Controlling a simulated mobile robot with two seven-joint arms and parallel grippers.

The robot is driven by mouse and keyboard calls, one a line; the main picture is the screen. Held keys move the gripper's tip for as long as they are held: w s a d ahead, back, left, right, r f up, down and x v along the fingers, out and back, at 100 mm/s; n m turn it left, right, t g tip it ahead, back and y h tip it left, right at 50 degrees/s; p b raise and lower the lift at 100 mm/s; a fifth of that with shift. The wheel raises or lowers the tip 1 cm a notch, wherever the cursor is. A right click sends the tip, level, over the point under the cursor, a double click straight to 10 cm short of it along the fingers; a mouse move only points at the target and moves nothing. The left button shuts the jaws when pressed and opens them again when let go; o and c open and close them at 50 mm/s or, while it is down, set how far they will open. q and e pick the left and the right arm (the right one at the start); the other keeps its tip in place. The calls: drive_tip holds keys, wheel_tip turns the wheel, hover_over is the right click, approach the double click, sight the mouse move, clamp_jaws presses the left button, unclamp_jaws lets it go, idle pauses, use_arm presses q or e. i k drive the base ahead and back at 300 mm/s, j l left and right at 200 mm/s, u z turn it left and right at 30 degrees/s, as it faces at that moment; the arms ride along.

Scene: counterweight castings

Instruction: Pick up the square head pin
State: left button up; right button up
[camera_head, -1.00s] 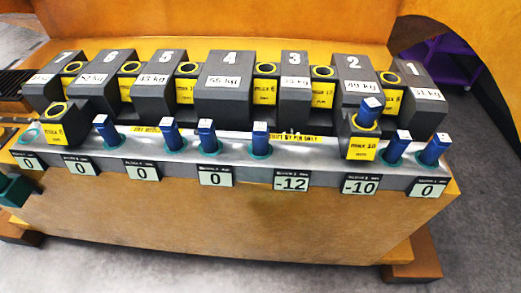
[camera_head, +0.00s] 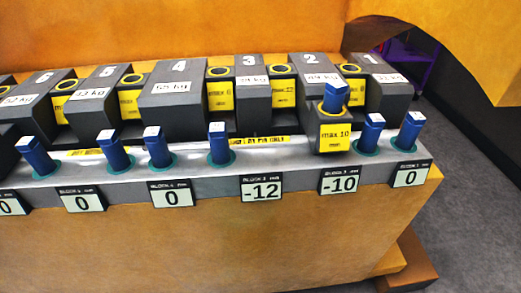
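Several blue pins with pale, square-looking tops stand in green-ringed sockets along the grey metal ledge (camera_head: 290,160). From left to right they are a first pin (camera_head: 37,156), a second (camera_head: 113,151), a third (camera_head: 157,148), a fourth (camera_head: 219,144), a fifth (camera_head: 369,133) and a last one (camera_head: 409,132). Another blue pin (camera_head: 335,95) stands higher, in the ringed hole of the yellow "max 10" lug in front of block 2. The heads look alike at this size; I cannot tell whether one differs. Neither gripper is in view.
Numbered dark grey blocks with weight labels, such as block 4 (camera_head: 178,90) and block 2 (camera_head: 312,68), line up behind the pins. Displays below the ledge include one reading -12 (camera_head: 261,190) and one reading -10 (camera_head: 339,183). Open grey floor (camera_head: 475,190) lies at right.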

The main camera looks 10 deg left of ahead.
sight(217, 135)
drive_tip(key=k+j+z, duration=0.1)
drive_tip(key=j+z, duration=0.25)
drive_tip(key=k+j+z, duration=0.1)
drive_tip(key=z, duration=0.25)
drive_tip(key=k+j+z, duration=0.15)
drive_tip(key=z, duration=0.25)
drive_tip(key=k+j, duration=0.35)
drive_tip(key=j, duration=0.1)
